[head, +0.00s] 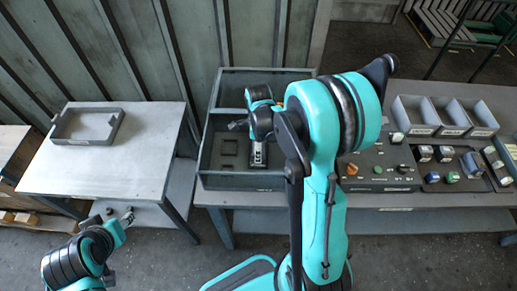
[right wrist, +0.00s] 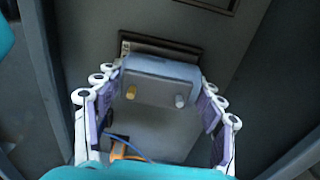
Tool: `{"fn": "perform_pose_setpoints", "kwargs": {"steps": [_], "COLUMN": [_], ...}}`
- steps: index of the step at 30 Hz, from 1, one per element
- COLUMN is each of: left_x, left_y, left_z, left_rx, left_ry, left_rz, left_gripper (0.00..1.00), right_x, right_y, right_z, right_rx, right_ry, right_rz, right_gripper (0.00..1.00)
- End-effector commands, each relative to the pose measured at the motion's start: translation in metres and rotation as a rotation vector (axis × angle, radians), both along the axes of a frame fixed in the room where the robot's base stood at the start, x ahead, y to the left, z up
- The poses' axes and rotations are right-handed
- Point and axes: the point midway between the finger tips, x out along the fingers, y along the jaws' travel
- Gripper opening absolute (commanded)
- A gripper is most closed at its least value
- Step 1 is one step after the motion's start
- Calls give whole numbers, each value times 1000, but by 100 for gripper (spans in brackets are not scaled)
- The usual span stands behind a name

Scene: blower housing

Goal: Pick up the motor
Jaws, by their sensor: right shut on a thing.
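The motor (right wrist: 160,88) is a grey-blue block with one yellow and one silver stub on its face, in the right wrist view. My right gripper (right wrist: 162,74) is shut on it, with a finger on each side. In the head view my right gripper (head: 258,152) is low inside the grey divided box (head: 205,160); the motor is mostly hidden there by the gripper and arm. I cannot tell whether the motor touches the box floor. My left arm is folded at the lower left, away from the box; its gripper (head: 127,218) is too small to read.
A light side table (head: 110,165) at left holds a grey open frame (head: 88,124). Right of the box are a dark panel with knobs (head: 378,168), a tray of small parts (head: 450,168) and grey bins (head: 445,115). The box walls stand close around my right gripper.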

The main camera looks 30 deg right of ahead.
Motion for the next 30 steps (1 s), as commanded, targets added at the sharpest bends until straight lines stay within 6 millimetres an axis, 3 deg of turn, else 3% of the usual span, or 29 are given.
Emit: {"fn": "perform_pose_setpoints", "kwargs": {"steps": [6,18,24,30], "left_x": [0,0,0,0], "left_y": [0,0,0,0], "left_z": [14,34,39,41], "left_rx": [0,0,0,0], "left_ry": [0,0,0,0], "left_rz": [0,0,0,0], "left_gripper": [43,43,43,43], "right_x": [-1,-74,-96,-103], "right_y": [0,-39,-50,-54], "right_z": [37,84,98,102], "right_rx": [0,0,0,0], "right_ry": [0,0,0,0], "right_rz": [0,-4,-2,-1], "right_gripper": [33,33,33,33]}}
